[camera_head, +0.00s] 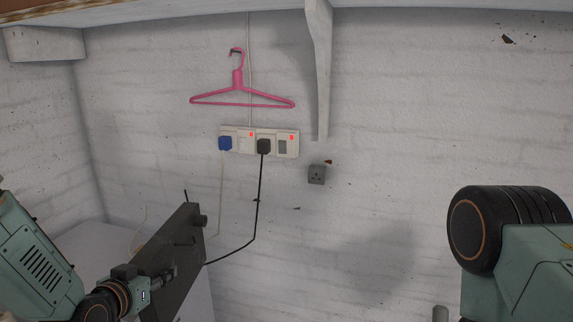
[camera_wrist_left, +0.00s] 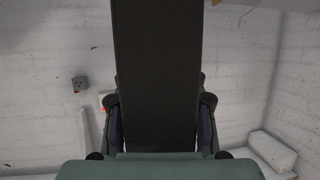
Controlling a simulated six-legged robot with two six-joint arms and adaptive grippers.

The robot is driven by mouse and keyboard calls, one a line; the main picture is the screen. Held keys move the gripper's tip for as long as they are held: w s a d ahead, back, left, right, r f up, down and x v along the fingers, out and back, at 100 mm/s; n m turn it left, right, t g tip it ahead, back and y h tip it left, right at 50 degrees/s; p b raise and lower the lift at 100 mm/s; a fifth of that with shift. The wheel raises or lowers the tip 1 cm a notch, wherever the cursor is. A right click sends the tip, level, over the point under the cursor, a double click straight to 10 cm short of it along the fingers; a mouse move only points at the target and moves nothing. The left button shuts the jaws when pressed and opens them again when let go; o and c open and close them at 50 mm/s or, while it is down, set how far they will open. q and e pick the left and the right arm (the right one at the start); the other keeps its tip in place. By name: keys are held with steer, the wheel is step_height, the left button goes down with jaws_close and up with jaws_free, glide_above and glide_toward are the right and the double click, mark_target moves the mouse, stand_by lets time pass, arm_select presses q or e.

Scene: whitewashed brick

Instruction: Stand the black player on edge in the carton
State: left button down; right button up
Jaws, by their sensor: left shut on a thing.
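The black player (camera_head: 183,268) is a flat dark slab at the lower left of the head view, tilted and held up in front of the white wall. My left gripper (camera_head: 168,273) is shut on it. In the left wrist view the player (camera_wrist_left: 157,70) is a broad dark panel rising between the two fingers. I cannot make out a carton in either view. My right arm shows at the right edge of the head view, but its gripper is not in view.
A white surface (camera_head: 82,245) lies behind the player at lower left. A black cord (camera_head: 257,200) runs from a plug in the wall socket strip (camera_head: 280,145) towards the player. A pink hanger (camera_head: 240,95) hangs above. A shelf bracket (camera_head: 319,70) stands right of it.

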arm_select(q)
steer(key=s+d+f+m+g+h+b, duration=0.2)
steer(key=s+d+f+m+h+b, duration=0.2)
steer(key=s, duration=0.4)
steer(key=s+d+f+m+g+h+b, duration=0.3)
steer(key=s+d+f+m+h+b, duration=0.2)
steer(key=s+d+f+b, duration=0.1)
steer(key=shift+s+f+m+h+b, duration=0.3)
steer(key=shift+s+f+m+b, duration=0.1)
steer(key=shift+s+f+b, duration=0.6)
steer(key=shift+s+a+r, duration=0.1)
steer(key=shift+s+r, duration=0.05)
steer(key=shift+s, duration=0.05)
